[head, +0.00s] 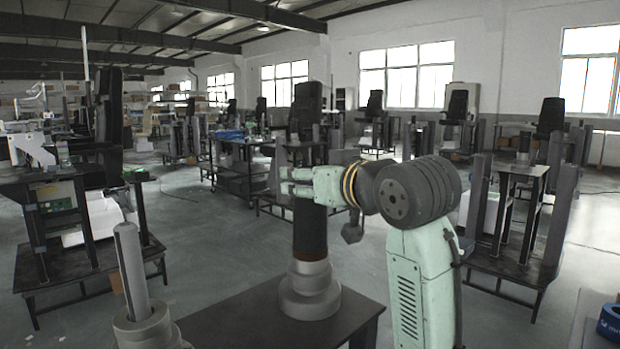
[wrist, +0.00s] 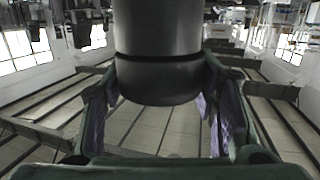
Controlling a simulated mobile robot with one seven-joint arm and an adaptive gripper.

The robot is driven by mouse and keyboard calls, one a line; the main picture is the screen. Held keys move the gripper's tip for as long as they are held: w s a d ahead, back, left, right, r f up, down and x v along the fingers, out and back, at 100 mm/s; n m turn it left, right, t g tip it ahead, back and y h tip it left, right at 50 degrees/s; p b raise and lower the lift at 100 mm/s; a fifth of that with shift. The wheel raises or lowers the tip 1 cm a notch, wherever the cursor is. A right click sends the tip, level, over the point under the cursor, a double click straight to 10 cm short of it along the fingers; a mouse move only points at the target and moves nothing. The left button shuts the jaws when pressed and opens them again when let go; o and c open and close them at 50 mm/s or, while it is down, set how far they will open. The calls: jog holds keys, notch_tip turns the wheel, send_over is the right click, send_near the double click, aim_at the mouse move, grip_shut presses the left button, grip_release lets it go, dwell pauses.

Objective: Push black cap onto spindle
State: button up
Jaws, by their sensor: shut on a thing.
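My gripper (head: 290,181) is at the top of a black column standing on a stepped grey base (head: 310,291) on the dark table. In the wrist view its fingers (wrist: 160,112) are on both sides of the round black cap (wrist: 158,84), shut on it. A thin seam line parts the cap from the dark cylinder (wrist: 158,28) beyond it. In the head view the dark cylinder (head: 310,228) is upright below the gripper, with a brownish band near its foot. The spindle inside is hidden, and I cannot tell how far down the cap sits.
A bare grey rod (head: 130,258) stands in a round grey base (head: 143,328) at the lower left. The dark table top (head: 250,325) between them is clear. A blue ring-shaped object (head: 609,325) is at the lower right edge. Other workbenches stand behind.

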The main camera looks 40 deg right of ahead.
jog(key=shift+f, duration=0.1)
dwell(0.3)
jog(key=o, duration=1.4)
jog(key=o, duration=0.5)
jog(key=shift+c, duration=0.2)
jog(key=shift+r, duration=0.3)
jog(key=shift+r+p, duration=0.8)
jog(key=shift+p, duration=0.1)
